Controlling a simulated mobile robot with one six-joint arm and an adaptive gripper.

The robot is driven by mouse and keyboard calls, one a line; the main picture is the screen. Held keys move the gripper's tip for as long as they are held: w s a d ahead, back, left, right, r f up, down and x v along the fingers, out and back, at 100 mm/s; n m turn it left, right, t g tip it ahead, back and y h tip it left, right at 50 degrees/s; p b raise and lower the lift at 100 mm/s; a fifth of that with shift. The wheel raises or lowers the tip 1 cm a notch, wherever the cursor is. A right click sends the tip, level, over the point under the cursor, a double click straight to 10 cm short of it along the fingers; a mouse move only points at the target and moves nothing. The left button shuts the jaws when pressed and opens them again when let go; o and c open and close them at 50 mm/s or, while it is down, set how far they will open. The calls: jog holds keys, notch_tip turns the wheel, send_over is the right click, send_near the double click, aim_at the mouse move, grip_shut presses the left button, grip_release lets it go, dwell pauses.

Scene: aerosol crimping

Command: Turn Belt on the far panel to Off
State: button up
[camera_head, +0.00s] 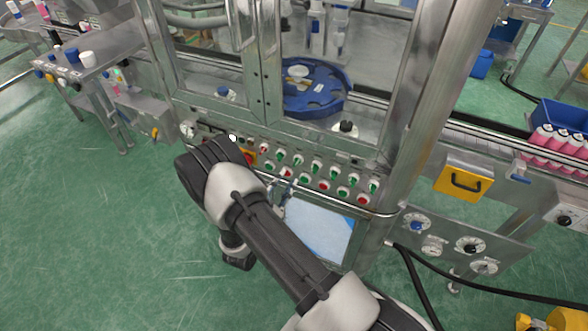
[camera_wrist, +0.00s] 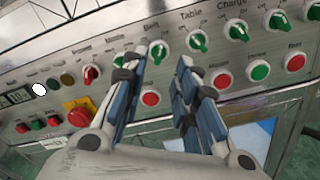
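The control panel (camera_head: 325,177) has a row of selector knobs above a row of red and green buttons; it fills much of the wrist view (camera_wrist: 60,105). A green knob (camera_wrist: 157,52) shows between the fingertips, apart from both as far as I can tell. The left finger hides part of the row. In the head view my gripper (camera_head: 284,190) is small, below the knobs.
A red emergency button on yellow (camera_wrist: 78,114) sits at the panel's left. Metal frame posts (camera_head: 405,105) and a blue rotary table (camera_head: 312,92) stand above the panel. A second panel with dials (camera_head: 455,243) is at lower right. Green floor (camera_head: 90,220) is open on the left.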

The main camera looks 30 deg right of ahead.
aim_at(296, 164)
jog(key=b+x, duration=0.1)
jog(key=x, duration=0.6)
jog(key=shift+w+d, duration=0.15)
jog(key=shift+d, duration=0.05)
jog(key=shift+c, duration=0.4)
grip_shut()
